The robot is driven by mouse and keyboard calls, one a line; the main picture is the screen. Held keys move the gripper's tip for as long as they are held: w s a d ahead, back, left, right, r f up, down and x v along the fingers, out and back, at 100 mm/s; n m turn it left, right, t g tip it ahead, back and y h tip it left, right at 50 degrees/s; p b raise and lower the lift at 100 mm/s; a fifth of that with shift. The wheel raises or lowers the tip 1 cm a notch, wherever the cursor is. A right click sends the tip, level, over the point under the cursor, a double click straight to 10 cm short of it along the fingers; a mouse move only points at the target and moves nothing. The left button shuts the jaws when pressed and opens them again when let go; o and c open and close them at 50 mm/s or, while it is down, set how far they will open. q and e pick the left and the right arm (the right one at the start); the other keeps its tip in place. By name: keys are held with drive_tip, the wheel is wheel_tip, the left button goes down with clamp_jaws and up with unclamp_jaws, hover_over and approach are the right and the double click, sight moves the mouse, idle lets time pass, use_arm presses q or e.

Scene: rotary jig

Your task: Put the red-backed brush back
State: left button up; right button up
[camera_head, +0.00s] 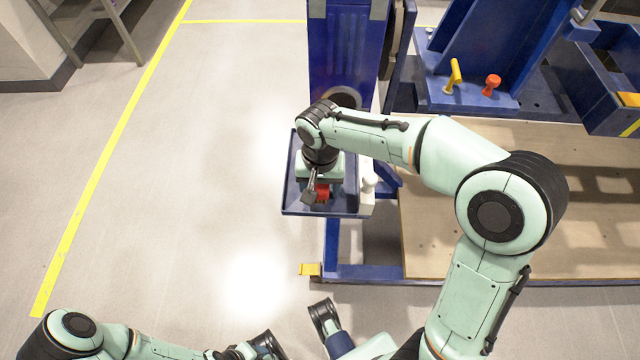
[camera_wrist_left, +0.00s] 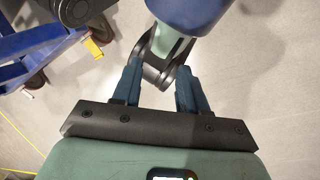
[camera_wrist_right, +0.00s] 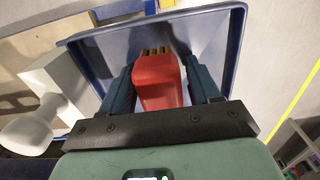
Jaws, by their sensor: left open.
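The red-backed brush (camera_head: 322,191) is at the blue tray (camera_head: 346,213) in the head view. In the head view my right gripper (camera_head: 313,184) is over the tray. My left gripper (camera_wrist_left: 158,74) is open, with nothing held, low at the front, away from the tray.
A white knobbed object (camera_head: 368,184) stands at the tray's right side. A blue column (camera_head: 345,50) rises behind the tray. A yellow handle (camera_head: 453,76) and a red knob (camera_head: 491,84) sit on the blue jig at the right. The floor left of the tray is clear.

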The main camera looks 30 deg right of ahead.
drive_tip(key=shift+o, duration=0.3)
drive_tip(key=shift+r, duration=0.1)
drive_tip(key=shift+r, duration=0.35)
wheel_tip(320, 180, up, 12)
drive_tip(key=p, duration=0.3)
drive_tip(key=shift+f, duration=0.2)
